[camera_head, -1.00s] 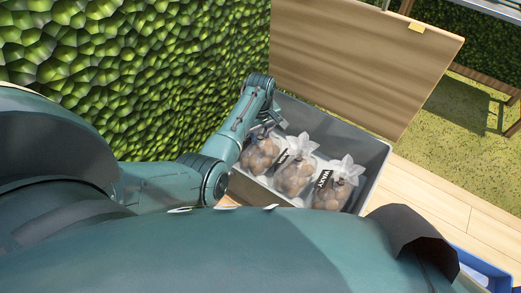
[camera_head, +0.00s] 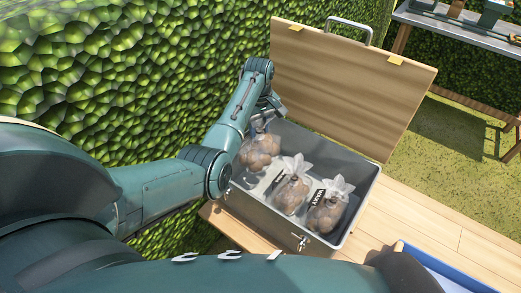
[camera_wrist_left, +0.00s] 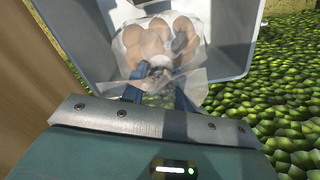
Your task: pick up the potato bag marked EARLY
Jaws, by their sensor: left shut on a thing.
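My left gripper (camera_head: 264,116) is shut on the gathered neck of a clear bag of potatoes (camera_head: 260,152). The bag hangs upright at the left end of the grey box (camera_head: 351,222), higher than the other bags. In the left wrist view the bag (camera_wrist_left: 150,45) hangs from the fingers (camera_wrist_left: 157,92) against the box's inside. Its label is not readable in either view. A middle bag (camera_head: 291,195) and a right bag (camera_head: 327,217) stand in the box. My right gripper is not in view.
The box's wooden lid (camera_head: 350,85) stands open behind it. A green leafy hedge (camera_head: 150,80) is close on the left. A blue-edged container (camera_head: 430,266) is at the lower right. Bare planks (camera_head: 430,215) lie right of the box.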

